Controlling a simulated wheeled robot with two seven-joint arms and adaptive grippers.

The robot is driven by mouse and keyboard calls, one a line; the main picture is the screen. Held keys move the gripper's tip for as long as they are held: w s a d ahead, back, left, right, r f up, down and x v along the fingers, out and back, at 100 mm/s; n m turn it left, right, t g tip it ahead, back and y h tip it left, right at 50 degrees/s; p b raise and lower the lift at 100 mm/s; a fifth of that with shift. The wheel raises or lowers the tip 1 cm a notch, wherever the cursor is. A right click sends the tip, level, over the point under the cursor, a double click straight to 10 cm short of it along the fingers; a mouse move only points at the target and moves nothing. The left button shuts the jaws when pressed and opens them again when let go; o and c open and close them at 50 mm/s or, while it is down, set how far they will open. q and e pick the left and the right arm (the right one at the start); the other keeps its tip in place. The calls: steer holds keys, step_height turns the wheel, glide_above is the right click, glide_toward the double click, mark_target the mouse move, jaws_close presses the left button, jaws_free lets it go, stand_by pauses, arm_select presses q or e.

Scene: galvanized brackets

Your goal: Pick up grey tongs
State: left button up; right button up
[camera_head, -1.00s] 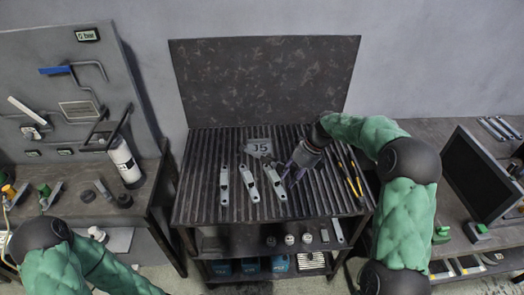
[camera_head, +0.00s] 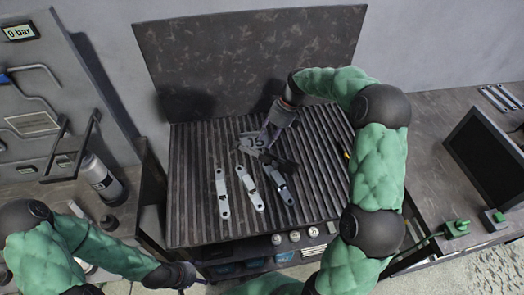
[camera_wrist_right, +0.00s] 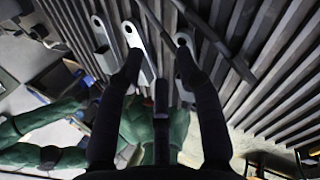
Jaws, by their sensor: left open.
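My right gripper (camera_head: 277,160) is over the ribbed tabletop, beside the J5 plate (camera_head: 252,142). I cannot make out the tongs clearly in the head view, where my right gripper and arm cover part of the table. My left gripper (camera_head: 188,274) is open, low at the table's front left.
Three galvanized brackets lie on the ribbed table (camera_head: 190,215): left (camera_head: 222,193), middle (camera_head: 250,188) and right (camera_head: 281,187), the last close under my right gripper. The table's right rear is clear.

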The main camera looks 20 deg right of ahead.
mark_target(260, 157)
steer(key=b+x, duration=0.1)
steer(key=x, duration=0.5)
steer(key=b+x, duration=0.1)
steer(key=x, duration=0.1)
steer(key=b+x, duration=0.1)
steer(key=shift+s+a+f, duration=0.15)
steer(key=shift+s+f, duration=0.05)
steer(key=shift+s, duration=0.15)
steer(key=shift+a+f, duration=0.15)
steer(key=shift+f, duration=0.1)
jaws_close()
